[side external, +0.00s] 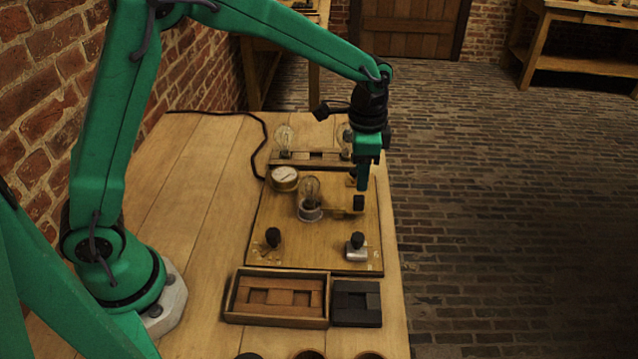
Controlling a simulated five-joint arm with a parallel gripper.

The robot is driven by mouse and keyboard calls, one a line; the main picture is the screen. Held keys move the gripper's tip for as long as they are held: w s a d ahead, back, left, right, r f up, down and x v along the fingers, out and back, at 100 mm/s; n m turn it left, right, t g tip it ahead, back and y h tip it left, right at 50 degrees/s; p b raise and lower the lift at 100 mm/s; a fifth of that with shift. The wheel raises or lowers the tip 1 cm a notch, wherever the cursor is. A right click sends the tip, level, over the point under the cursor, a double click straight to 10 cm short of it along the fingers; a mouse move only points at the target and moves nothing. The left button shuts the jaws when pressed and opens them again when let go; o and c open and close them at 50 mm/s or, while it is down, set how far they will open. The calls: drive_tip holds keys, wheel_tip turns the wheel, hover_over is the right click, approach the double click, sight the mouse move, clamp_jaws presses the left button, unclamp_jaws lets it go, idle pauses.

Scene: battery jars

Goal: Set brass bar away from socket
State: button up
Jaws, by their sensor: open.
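A wooden board (290,232) lies on the bench and carries a round socket (309,214) with a glass bulb (311,190) standing in it. What looks like the brass bar (342,211) lies just right of the socket, with a black knob (359,202) at its right end. Whether the bar touches the socket is too small to tell. My gripper (362,184) points down just above the black knob. It is open, and nothing shows held in it. The gripper partly hides another small part behind it.
A round gauge (284,178) sits at the board's back left. Two black-knobbed pieces stand at its front left (272,238) and front right (356,245). A wooden tray (232,300) and a dark box (357,312) lie in front. Bare bench is at left.

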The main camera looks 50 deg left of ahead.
sight(359, 197)
drive_tip(key=shift+f, duration=3.55)
clamp_jaws()
